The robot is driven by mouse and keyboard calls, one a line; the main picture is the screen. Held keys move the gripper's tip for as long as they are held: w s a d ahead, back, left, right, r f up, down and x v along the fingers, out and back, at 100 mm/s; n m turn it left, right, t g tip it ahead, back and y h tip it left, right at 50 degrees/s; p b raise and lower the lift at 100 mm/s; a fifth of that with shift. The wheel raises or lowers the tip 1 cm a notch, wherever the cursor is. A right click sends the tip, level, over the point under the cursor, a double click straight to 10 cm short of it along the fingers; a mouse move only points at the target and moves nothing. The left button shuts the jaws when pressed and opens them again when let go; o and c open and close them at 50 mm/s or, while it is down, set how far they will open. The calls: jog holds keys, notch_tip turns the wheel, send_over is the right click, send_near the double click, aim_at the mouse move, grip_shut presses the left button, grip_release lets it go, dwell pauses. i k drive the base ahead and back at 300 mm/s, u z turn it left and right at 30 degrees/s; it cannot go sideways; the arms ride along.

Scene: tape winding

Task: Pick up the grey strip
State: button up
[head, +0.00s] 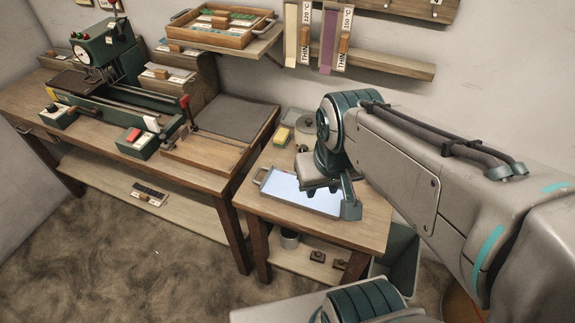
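My gripper (331,196) points down over the tray (262,181) on the small wooden table. One teal-grey finger stands at the right of the tray and a dark tip shows further left, with a gap between them, so it looks open. I see nothing held in it. The tray has a pale blue-white inside and a handle at its left end; my gripper hides part of its right side. I cannot make out a separate grey strip; part of the tray is behind my gripper.
A long workbench (100,137) with a green machine (106,52) stands left. A cream strip (291,35) and a purple strip (328,42) hang on the wall. A dark bin (401,262) stands beside the small table.

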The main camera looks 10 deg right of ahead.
aim_at(163, 73)
jog(key=k, duration=1.3)
jog(key=u, duration=0.7)
jog(key=i, duration=0.7)
jog(key=u, duration=1.2)
jog(key=i, duration=1.5)
jog(key=z, duration=0.6)
jog(key=i, duration=1.1)
jog(key=z, duration=1.35)
jog(key=i, duration=0.75)
jog(key=z, duration=0.05)
